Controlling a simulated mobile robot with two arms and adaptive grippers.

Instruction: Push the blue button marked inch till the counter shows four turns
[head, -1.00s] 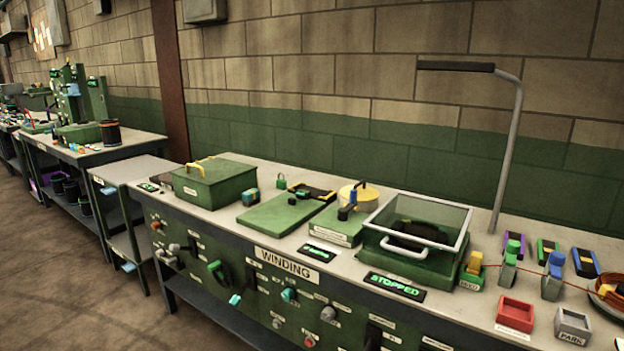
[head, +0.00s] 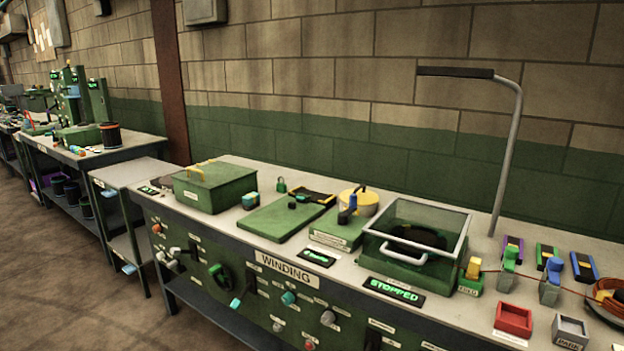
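The winding bench stands before me, with a green control panel (head: 200,285) along its front, marked WINDING. A teal-blue knob or button (head: 288,298) sits below the WINDING sign, and a cyan piece (head: 235,303) shows further left near a dark round handle (head: 219,275). Their small labels are unreadable, so I cannot tell which is marked inch. A small green-lit display (head: 318,257) on the bench top may be the counter; its text is too small to read. A larger display (head: 393,290) reads STOPPED. Neither gripper is in view.
A clear-lidded green box (head: 415,235) stands behind the STOPPED display. A red tray (head: 513,318) and a grey tray (head: 571,328) marked PARK sit at the right. A tall bent grey pole (head: 508,150) rises at the back. Another table (head: 95,155) stands far left.

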